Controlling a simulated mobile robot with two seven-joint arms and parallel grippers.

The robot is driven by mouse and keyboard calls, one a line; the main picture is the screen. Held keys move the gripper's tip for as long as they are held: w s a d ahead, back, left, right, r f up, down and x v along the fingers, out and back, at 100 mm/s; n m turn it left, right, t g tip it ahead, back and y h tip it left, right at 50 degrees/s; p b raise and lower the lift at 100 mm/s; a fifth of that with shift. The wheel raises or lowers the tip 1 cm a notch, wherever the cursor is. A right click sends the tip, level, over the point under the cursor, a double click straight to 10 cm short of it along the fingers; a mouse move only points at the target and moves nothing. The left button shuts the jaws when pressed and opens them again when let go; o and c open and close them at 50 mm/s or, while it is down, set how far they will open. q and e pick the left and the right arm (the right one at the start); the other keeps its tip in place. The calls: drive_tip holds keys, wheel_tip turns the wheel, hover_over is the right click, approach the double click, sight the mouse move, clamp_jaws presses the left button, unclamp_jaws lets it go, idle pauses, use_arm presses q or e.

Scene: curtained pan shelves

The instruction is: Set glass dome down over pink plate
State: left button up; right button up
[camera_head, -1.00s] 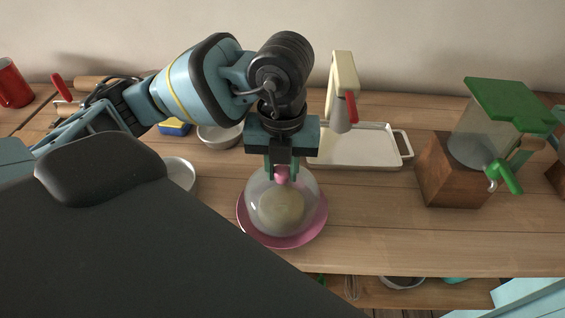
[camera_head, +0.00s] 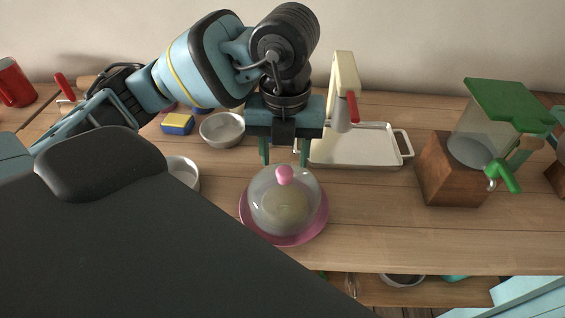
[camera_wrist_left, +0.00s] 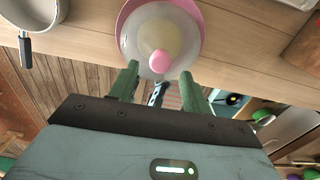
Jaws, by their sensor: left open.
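The glass dome (camera_head: 262,203), clear with a pink knob (camera_head: 285,175), stands upright over the pink plate (camera_head: 314,225) on the wooden counter. Something pale and round (camera_head: 284,212) shows through the glass. My left gripper (camera_head: 285,160) is open and empty, its two green fingers apart just above and behind the knob. In the left wrist view, the open fingers (camera_wrist_left: 156,82) point toward the dome (camera_wrist_left: 130,42) and the plate (camera_wrist_left: 198,12), with the knob (camera_wrist_left: 160,62) in front of them. My right gripper is not in view.
Behind are a metal bowl (camera_head: 222,129), a yellow-blue sponge (camera_head: 177,123), a white tray (camera_head: 360,148) and a cream machine with a red handle (camera_head: 343,90). A green-topped grinder (camera_head: 455,170) stands right. The counter right of the plate (camera_head: 375,220) is clear.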

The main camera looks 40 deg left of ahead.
use_arm(q)
wheel_tip(320, 180, up, 9)
drive_tip(key=p, duration=0.1)
drive_tip(key=shift+p, duration=0.35)
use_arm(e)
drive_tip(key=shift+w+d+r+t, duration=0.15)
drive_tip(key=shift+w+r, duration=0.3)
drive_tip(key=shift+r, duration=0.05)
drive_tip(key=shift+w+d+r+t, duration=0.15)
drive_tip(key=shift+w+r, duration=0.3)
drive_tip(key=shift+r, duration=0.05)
use_arm(q)
drive_tip(key=shift+r, duration=0.1)
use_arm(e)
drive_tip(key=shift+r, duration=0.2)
